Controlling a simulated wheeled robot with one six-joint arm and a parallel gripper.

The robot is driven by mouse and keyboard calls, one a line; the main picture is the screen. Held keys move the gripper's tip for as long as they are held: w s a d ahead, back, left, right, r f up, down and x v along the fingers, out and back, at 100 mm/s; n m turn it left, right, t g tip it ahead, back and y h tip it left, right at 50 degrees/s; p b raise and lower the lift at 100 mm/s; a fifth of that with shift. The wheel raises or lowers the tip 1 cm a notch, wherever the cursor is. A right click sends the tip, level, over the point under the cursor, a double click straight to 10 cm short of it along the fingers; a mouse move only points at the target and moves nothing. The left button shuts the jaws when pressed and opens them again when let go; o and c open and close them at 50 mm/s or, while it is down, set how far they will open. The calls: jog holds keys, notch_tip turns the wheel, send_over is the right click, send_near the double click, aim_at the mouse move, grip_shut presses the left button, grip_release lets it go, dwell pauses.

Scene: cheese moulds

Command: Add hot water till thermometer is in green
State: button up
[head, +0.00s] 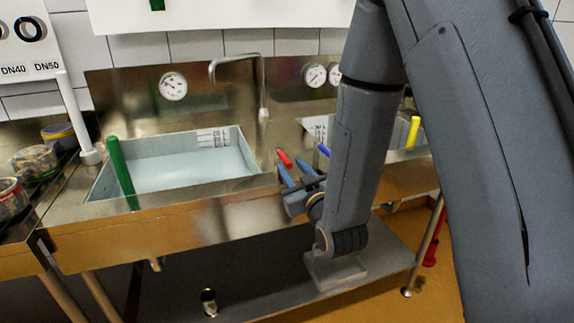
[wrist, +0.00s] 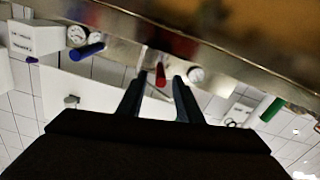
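A red handle (head: 284,157) sticks out at the right of the left basin (head: 100,184), which holds pale water. A blue handle (head: 323,150) is to its right. My gripper (head: 296,170) is just in front of the red handle, its fingers apart and empty. In the wrist view, which looks upside down, the red handle (wrist: 161,76) shows between and just beyond the open fingertips (wrist: 158,82); contact cannot be told. A round dial (head: 173,86) is on the steel back panel behind the basin. Its reading is too small to tell. A bent spout (head: 262,90) stands over the basin's right side.
A green handle (head: 121,172) rises at the basin's front left. Two dials (head: 316,75) and a yellow handle (head: 413,132) belong to the right basin area, partly hidden by my arm. Jars (head: 35,163) stand at the left. A lower shelf (head: 270,297) runs beneath.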

jog(key=shift+v, duration=1.25)
dwell(1.9)
